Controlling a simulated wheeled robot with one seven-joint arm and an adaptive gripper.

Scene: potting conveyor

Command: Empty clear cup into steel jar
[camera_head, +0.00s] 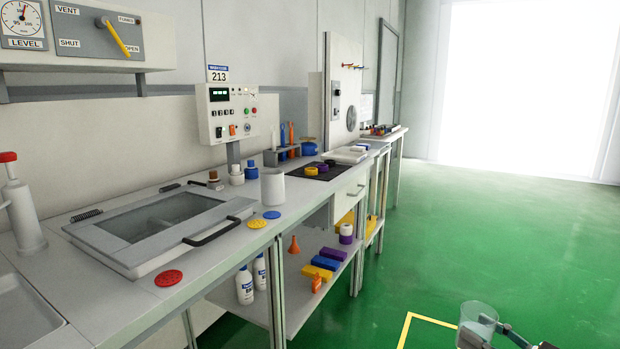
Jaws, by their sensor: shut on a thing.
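The clear cup (474,316) is at the lower right, above the green floor, upright or nearly so. My gripper (488,321) is shut on the cup's side, with its dark fingers at the cup's right. What the cup holds is too small to make out. A plain light grey cylindrical jar (272,189), which looks like the steel jar, stands upright on the bench near its front edge. The jar's inside is hidden from this angle. The cup and gripper are well apart from the jar, to its right and nearer to me.
A lidded glass-topped unit (135,251) with a handle fills the bench left of the jar. Yellow, blue and red discs lie along the front edge. Small bottles (236,174) stand behind the jar. A shelf below (295,312) holds bottles and blocks. The floor (480,230) at right is clear.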

